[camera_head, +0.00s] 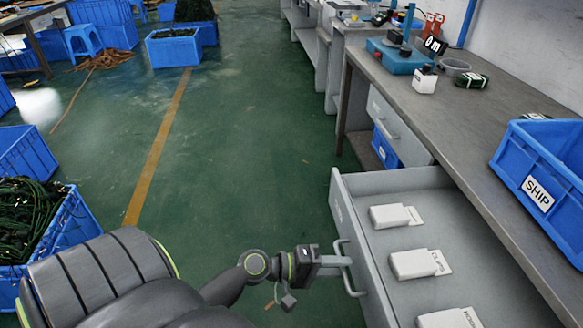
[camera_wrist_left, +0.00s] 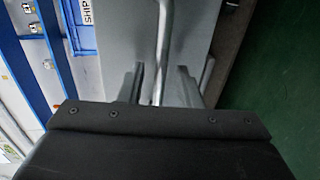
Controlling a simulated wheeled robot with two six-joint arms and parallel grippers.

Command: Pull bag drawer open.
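The bag drawer (camera_head: 352,213) is a grey drawer under the workbench, standing well out of the bench in the head view. White packs lie in it; one pack (camera_head: 415,264) reads CLIPS. Its bar handle (camera_head: 346,275) is on the front, facing left. My left gripper (camera_head: 338,262) is at this handle. In the left wrist view the handle bar (camera_wrist_left: 162,50) runs between the two fingers (camera_wrist_left: 161,88), with a visible gap on each side, so the gripper looks open around it. My right gripper is in neither view.
The workbench top (camera_head: 484,125) holds a blue SHIP crate (camera_head: 540,165) and a blue device (camera_head: 402,57). A smaller drawer (camera_head: 398,128) behind is closed. A blue crate of green cables (camera_head: 62,238) stands at left. The green floor between is clear.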

